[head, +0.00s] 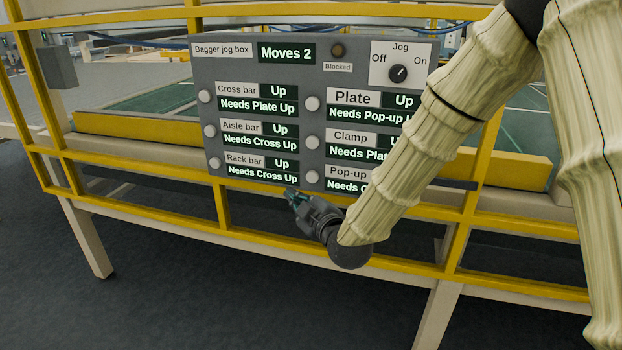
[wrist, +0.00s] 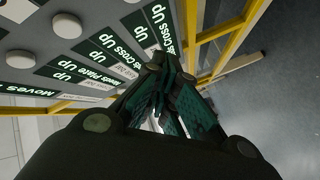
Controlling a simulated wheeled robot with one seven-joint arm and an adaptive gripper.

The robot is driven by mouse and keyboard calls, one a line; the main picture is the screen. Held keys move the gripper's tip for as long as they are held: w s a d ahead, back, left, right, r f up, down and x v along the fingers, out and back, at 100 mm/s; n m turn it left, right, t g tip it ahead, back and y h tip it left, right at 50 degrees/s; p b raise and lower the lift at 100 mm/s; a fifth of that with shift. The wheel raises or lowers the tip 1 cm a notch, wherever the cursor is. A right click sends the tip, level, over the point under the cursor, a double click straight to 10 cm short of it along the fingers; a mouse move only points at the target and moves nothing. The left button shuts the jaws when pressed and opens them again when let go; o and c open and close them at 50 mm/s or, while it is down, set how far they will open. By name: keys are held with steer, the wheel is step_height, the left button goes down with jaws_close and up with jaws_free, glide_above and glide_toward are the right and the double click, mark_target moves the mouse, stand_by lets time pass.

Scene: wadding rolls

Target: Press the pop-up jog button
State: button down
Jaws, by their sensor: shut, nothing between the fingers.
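The pop-up jog button (head: 312,177) is a pale round knob at the bottom of the right column on the grey bagger jog box (head: 262,72). It shows in full, left of the Pop-up label (head: 347,171). My arm hides the Pop-up state display and most of its "Needs C..." line. My gripper (head: 290,194) is shut and empty, just below the panel's lower edge, lower left of the button and apart from it in the picture. In the wrist view the shut fingers (wrist: 170,100) lie beside the panel's displays. I cannot tell their distance from the panel.
The jog selector (head: 398,73) points toward On. The display (head: 286,54) reads "Moves 2". The Clamp button (head: 312,143) and Plate button (head: 312,103) sit above; the Rack bar button (head: 215,163) is left. Yellow rails (head: 222,205) run behind and below the panel.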

mark_target(308, 180)
steer(key=shift+w+d, duration=0.4)
steer(key=shift+w, duration=0.85)
steer(key=shift+w+d, duration=0.4)
steer(key=shift+w, duration=0.85)
steer(key=shift+w+d, duration=0.4)
steer(key=shift+w, duration=0.85)
steer(key=shift+w, duration=0.1)
steer(key=shift+w+d, duration=0.1)
steer(key=shift+w, duration=0.15)
steer(key=shift+w+d, duration=0.2)
steer(key=shift+w, duration=0.25)
steer(key=shift+s+a, duration=0.1)
steer(key=shift+s, duration=0.05)
steer(key=shift+s+a, duration=0.2)
steer(key=shift+s, duration=0.5)
